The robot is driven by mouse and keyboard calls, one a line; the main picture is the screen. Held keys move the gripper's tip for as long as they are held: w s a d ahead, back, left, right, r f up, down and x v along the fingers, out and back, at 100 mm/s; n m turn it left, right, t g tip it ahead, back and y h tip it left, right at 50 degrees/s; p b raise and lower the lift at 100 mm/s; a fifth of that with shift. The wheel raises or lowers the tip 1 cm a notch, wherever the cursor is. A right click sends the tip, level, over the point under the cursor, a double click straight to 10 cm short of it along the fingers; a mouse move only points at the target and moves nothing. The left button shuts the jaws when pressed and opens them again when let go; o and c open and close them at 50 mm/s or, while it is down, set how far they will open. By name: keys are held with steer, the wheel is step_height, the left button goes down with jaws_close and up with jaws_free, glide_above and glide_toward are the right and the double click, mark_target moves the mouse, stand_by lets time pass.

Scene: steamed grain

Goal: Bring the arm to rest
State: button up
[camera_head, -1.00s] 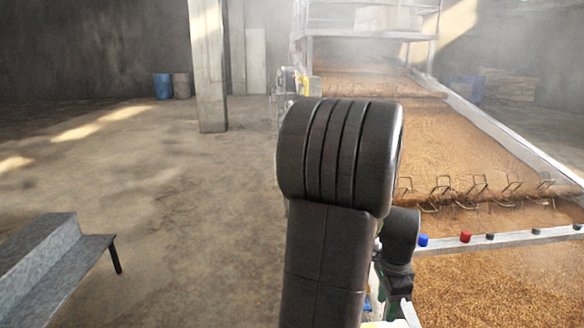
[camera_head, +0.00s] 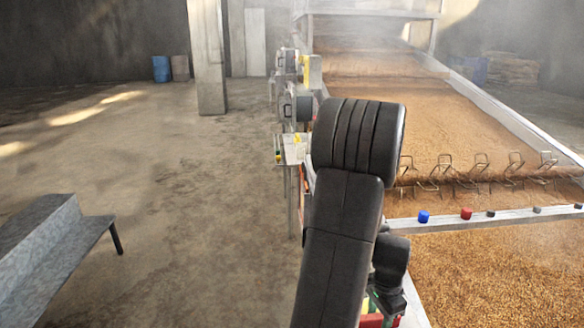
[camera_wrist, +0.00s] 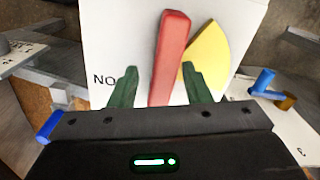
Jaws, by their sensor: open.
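My gripper (camera_wrist: 160,76) shows in the wrist view, with two green fingers apart and nothing pinched between them. A red bar (camera_wrist: 170,55) shows in the gap between the fingers, in front of a white panel (camera_wrist: 120,35) with a yellow sector (camera_wrist: 207,58) and black letters partly hidden. I cannot tell how far the bar is from the fingers. In the head view my black arm (camera_head: 345,215) stands in the lower middle, bent at the top.
A long grain bed (camera_head: 480,265) fills the right, crossed by a metal rail (camera_head: 450,219) with a blue knob (camera_head: 423,216) and a red knob (camera_head: 466,213). Machine boxes (camera_head: 298,108) line its left side. A grey metal bench (camera_head: 45,245) stands left. The floor between is clear.

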steer(key=shift+s+n, duration=0.15)
steer(key=shift+n, duration=0.85)
